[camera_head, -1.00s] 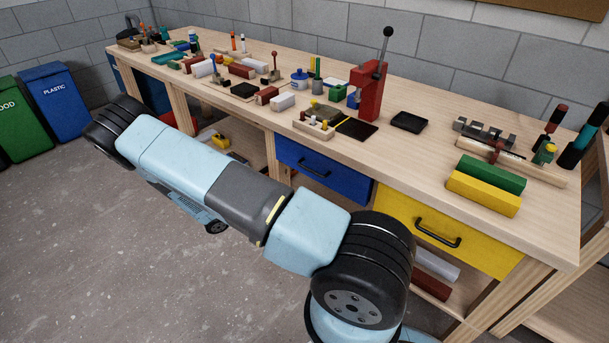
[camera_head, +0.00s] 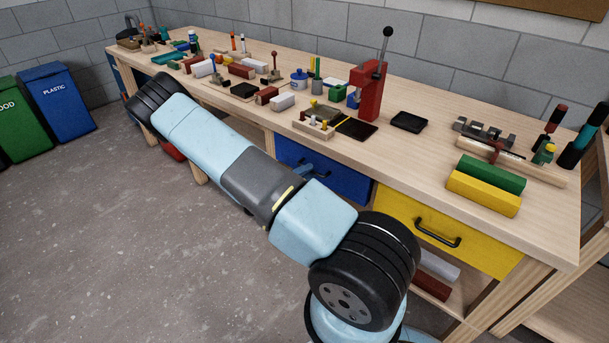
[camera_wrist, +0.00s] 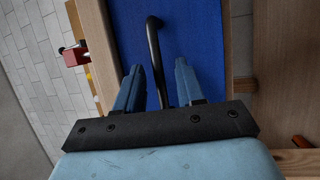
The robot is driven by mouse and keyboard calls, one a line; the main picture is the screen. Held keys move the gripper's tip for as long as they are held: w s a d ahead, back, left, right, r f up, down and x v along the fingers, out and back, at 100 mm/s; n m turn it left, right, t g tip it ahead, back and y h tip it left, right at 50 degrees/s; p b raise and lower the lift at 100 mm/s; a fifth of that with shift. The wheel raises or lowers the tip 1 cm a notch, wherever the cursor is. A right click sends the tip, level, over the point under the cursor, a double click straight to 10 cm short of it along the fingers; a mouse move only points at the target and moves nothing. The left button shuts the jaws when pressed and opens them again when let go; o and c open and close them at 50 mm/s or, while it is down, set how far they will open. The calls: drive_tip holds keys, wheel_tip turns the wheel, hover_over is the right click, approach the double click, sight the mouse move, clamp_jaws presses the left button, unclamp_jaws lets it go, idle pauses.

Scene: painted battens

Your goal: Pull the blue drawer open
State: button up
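The blue drawer (camera_head: 345,182) is under the workbench top, and its front looks flush with the bench. In the wrist view its blue front (camera_wrist: 190,30) fills the middle. Its black bar handle (camera_wrist: 154,45) runs lengthwise between the two blue fingers of my gripper (camera_wrist: 157,66). The fingers are apart, with a gap visible on each side of the handle. In the head view a bit of my gripper (camera_head: 304,171) shows at the handle, and my arm hides the rest of it and the drawer's lower left.
The yellow drawer (camera_head: 475,244) with a black handle is to the right, shut. The bench top (camera_head: 400,150) above holds a red press (camera_head: 370,92), black trays and several painted battens. The floor (camera_head: 120,250) in front is clear.

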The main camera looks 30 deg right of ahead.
drive_tip(key=shift+d, duration=0.15)
clamp_jaws()
idle(0.4)
